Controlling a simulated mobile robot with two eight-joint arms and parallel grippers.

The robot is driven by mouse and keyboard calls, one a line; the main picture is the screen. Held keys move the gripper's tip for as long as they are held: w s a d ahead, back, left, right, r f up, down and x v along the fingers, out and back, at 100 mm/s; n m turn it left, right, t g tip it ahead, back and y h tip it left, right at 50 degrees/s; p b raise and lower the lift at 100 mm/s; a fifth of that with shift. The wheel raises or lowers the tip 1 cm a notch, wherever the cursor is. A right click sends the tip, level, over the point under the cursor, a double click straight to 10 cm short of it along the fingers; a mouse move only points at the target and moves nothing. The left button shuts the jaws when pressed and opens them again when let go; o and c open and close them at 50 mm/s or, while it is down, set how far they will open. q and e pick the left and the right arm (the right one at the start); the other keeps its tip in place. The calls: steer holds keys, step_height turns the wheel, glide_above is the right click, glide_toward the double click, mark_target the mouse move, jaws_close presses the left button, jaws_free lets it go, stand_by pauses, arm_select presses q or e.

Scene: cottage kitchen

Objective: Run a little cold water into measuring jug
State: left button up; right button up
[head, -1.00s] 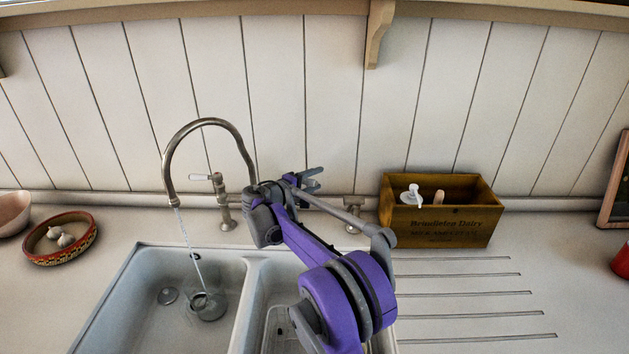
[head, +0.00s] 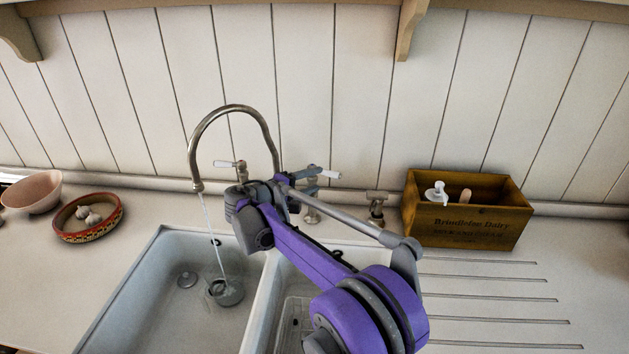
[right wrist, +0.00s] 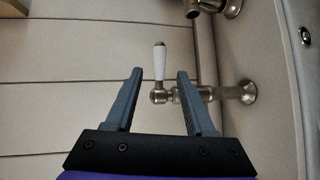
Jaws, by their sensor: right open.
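The measuring jug (head: 232,295) is a small clear vessel in the left basin of the double sink (head: 145,290). A thin stream of water (head: 212,237) falls from the curved tap spout (head: 196,185) and ends at the jug's mouth. The water level is too small to tell. A white lever (head: 223,163) shows left of my right gripper (head: 311,173); another white lever (head: 329,174) shows right beside its fingers. In the right wrist view my right gripper (right wrist: 160,74) is open, with a white-handled lever (right wrist: 159,60) seen between its fingertips; contact cannot be told. My left gripper is out of view.
A wooden crate (head: 465,232) with a pump bottle stands right of the sink. A bowl of garlic (head: 75,228) and a pink bowl (head: 35,193) stand at left. The grooved drainer (head: 500,298) is clear.

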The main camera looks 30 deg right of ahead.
steer(key=shift+c, duration=0.9)
steer(key=d+f+n+t+y, duration=0.1)
steer(key=f, duration=0.1)
steer(key=d+f+n+t+y, duration=0.1)
steer(key=f+n, duration=0.1)
steer(key=f, duration=0.1)
steer(key=s+d+f+n+t+y+b, duration=0.1)
steer(key=f+t, duration=0.1)
steer(key=shift+d+f+n+y, duration=0.15)
steer(key=shift+n+y, duration=0.25)
jaws_close()
steer(key=s+a+r+n+t+y+b, duration=0.1)
steer(key=s+a+n+t+y, duration=0.15)
steer(key=s+n+t, duration=0.3)
steer(key=s+a+r+n+t+y+b, duration=0.2)
steer(key=s+n+t+y, duration=0.2)
steer(key=s+t, duration=0.25)
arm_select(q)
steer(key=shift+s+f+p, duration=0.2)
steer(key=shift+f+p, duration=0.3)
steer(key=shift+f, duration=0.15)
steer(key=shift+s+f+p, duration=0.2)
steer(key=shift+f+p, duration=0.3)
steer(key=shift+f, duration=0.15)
arm_select(e)
steer(key=w+d+r, duration=0.2)
steer(key=w+d, duration=0.4)
steer(key=w, duration=0.5)
steer(key=shift+d, duration=0.15)
